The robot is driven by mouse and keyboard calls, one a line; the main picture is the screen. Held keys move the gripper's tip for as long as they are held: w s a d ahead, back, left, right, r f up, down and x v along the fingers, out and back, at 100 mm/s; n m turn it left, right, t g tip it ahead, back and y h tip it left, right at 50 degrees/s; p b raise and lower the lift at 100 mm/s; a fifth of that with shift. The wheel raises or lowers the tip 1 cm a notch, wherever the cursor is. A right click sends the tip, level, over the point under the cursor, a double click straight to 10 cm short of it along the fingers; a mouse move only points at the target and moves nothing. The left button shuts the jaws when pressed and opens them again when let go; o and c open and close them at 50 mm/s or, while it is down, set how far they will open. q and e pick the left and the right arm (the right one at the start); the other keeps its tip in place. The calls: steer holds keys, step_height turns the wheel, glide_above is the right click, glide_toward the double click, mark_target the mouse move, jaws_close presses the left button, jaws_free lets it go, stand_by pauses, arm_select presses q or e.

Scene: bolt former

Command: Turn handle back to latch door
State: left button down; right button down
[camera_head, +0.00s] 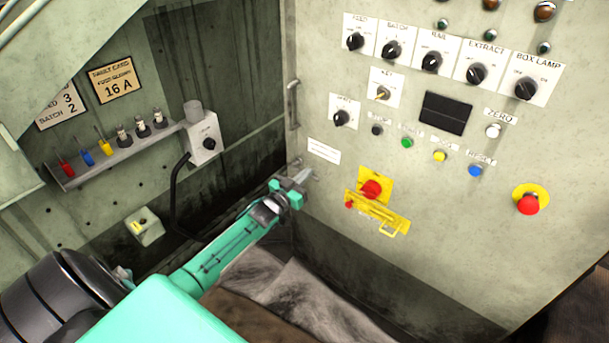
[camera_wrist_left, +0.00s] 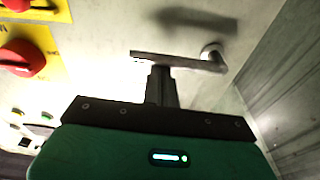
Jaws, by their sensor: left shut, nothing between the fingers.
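The lever handle (camera_wrist_left: 178,61) is a grey metal bar in the left wrist view, with its round pivot (camera_wrist_left: 211,54) at its right end on the pale panel. In the head view the handle (camera_head: 305,175) is small and partly hidden by my gripper near the panel's left edge. My left gripper (camera_head: 298,184) is shut and empty. Its fingertips (camera_wrist_left: 160,78) are right at the bar in the wrist view; I cannot tell whether they touch it. The pale control panel (camera_head: 450,225) appears to be the door's face. My right gripper is not in view.
Another red button (camera_head: 527,203) is farther right. A vertical grab bar (camera_head: 293,105) is above the handle. A tool shelf (camera_head: 115,158), grey switch box (camera_head: 203,140) and black cable (camera_head: 175,195) are left.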

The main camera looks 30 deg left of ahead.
arm_select(q)
steer(key=shift+f, duration=0.1)
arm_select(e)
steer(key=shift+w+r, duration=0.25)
